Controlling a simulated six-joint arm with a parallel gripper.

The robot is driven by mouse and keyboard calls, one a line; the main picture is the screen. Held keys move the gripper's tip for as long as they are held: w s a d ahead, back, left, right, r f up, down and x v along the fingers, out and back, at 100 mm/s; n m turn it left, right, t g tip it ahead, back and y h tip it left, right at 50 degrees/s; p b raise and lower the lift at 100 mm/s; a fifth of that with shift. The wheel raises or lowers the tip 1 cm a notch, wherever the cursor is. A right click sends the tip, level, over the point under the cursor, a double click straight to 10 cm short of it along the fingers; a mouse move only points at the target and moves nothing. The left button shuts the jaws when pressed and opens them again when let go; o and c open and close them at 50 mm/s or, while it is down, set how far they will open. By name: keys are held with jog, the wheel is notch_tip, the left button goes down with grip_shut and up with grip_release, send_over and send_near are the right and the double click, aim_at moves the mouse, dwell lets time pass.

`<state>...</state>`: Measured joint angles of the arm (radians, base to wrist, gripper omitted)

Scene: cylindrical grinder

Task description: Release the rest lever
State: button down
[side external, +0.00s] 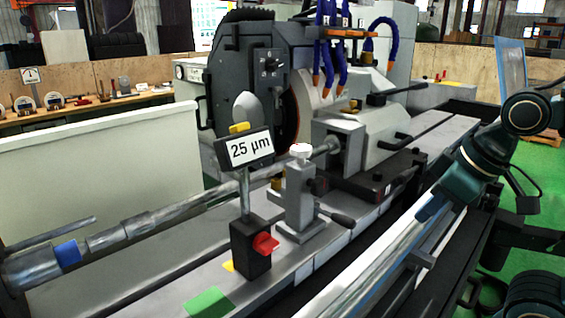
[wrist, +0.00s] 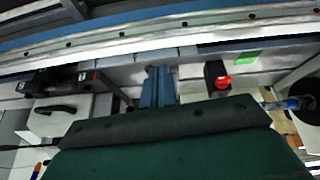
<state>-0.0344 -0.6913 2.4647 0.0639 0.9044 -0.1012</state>
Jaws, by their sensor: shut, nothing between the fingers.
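The grey rest (side external: 300,195) stands upright on the machine table, with a white knob on top. A lever with a black handle (side external: 338,217) sticks out from its lower right side. In the side view my gripper (side external: 428,212) is to the right of the lever and clearly apart from it. In the wrist view the blue-grey fingers of my gripper (wrist: 157,75) are together with nothing between them.
A black block with a red tab (side external: 264,243) and a "25 µm" display (side external: 250,148) stands left of the rest. The red tab also shows in the wrist view (wrist: 223,83). A long shaft (side external: 150,220) and the grinding wheel housing (side external: 250,75) lie behind. A metal rail (side external: 370,275) runs in front.

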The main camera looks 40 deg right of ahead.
jog(key=w+n+g+h, duration=0.35)
jog(key=w+n, duration=0.55)
jog(key=w, duration=0.3)
jog(key=w+a+f+n+g+h, duration=0.1)
jog(key=w+a+f+n+h, duration=0.4)
jog(key=a+n, duration=0.4)
jog(key=shift+w+a+f, duration=0.3)
jog(key=shift+a, duration=0.3)
send_near(333, 216)
jog(key=s+d+f, duration=0.2)
jog(key=d+f, duration=0.1)
jog(key=f, duration=0.3)
jog(key=shift+d, duration=0.4)
jog(key=shift+f, duration=0.1)
